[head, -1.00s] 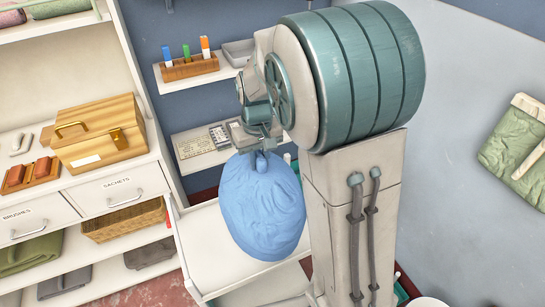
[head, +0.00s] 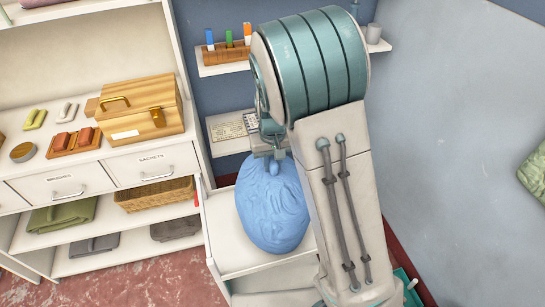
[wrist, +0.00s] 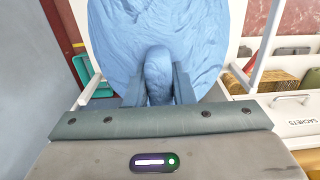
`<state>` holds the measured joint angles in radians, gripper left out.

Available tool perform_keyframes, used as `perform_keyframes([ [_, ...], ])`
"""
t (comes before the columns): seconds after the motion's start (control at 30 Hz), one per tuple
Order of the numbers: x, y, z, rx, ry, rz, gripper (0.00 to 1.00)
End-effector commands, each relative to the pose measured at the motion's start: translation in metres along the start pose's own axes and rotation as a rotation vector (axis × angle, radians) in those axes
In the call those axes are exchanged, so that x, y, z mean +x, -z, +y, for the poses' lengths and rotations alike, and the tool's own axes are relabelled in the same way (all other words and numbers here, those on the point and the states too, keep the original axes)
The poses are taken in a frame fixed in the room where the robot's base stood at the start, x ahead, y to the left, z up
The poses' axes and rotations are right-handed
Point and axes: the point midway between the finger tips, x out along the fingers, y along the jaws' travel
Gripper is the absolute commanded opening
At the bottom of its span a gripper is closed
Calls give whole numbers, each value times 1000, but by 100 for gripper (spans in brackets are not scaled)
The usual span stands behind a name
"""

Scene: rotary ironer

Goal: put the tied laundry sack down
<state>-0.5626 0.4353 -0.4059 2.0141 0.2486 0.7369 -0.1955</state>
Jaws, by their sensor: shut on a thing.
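The tied laundry sack (head: 273,207) is blue and bulging, with its knotted neck at the top. It hangs upright from my gripper (head: 273,150) over the white table or cart top (head: 222,237). In the wrist view, my gripper (wrist: 158,85) is shut on the sack's neck, and the sack (wrist: 165,25) fills the upper middle. I cannot tell whether the sack's underside touches the white surface. My own arm covers the sack's right side in the head view.
A white shelf unit at left holds a wooden box (head: 140,105), a wicker basket (head: 153,194) and folded cloths. Wall shelves behind carry a rack with coloured items (head: 228,55) and cards (head: 232,128). A teal bin (wrist: 88,72) stands beside the white surface.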

Motion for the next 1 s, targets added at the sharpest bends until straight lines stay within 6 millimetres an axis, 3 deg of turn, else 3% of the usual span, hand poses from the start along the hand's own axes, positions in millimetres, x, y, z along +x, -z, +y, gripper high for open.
perform_keyframes([
  [0.27, 2, 1, 0, 1, 1, 5, 0],
  [0.3, 3, 0, 0, 1, 0, 1, 27],
  [0.37, 2, 0, 0, 1, 0, 1, 43],
  [0.77, -5, 1, 0, 0, 1, 3, 43],
  [1.0, -50, 1, 0, -1, 2, 8, 43],
])
